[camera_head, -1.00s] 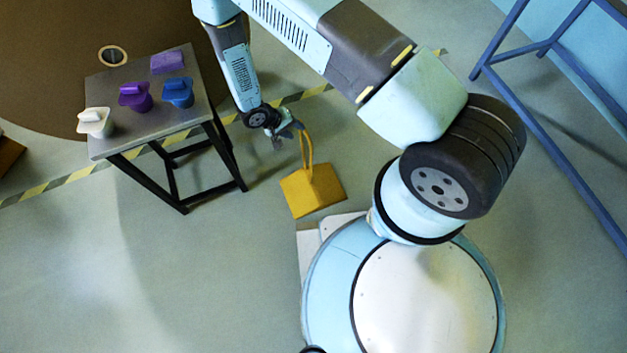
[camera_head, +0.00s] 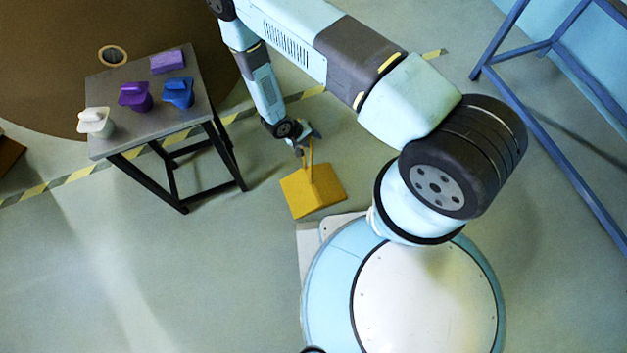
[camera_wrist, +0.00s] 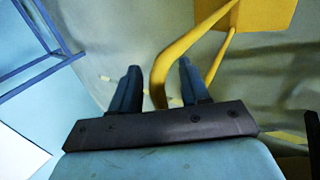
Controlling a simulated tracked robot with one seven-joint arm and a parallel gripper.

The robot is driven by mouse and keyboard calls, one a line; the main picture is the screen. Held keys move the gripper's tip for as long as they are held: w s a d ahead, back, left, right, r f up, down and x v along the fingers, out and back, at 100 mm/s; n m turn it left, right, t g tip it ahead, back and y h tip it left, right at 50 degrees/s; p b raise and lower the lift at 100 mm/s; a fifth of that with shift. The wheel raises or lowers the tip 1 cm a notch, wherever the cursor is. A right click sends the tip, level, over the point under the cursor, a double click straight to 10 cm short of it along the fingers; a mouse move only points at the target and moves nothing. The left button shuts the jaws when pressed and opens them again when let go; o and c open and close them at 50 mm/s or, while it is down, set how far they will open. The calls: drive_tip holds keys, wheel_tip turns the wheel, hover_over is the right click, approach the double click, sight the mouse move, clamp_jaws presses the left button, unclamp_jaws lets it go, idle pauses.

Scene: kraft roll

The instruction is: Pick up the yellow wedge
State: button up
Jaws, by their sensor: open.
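The yellow wedge (camera_head: 314,190) stands on the floor in front of my base in the head view, with a tall looped yellow handle rising from it. In the wrist view the wedge's body (camera_wrist: 262,12) is at the top right edge, partly cut off. My gripper (camera_head: 307,146) is at the top of the handle. In the wrist view my gripper (camera_wrist: 158,85) is open, and one bar of the yellow handle (camera_wrist: 162,70) shows between its two fingers. The other bar passes by the right finger. I cannot tell whether a finger touches the handle.
A small grey table (camera_head: 150,122) stands to the left, bearing a white, a purple and a blue container and a purple block (camera_head: 168,62). A blue metal frame (camera_head: 548,118) is at the right. The floor at the lower left is clear.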

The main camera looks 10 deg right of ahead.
drive_tip(key=shift+c, duration=0.2)
clamp_jaws()
idle(1.3)
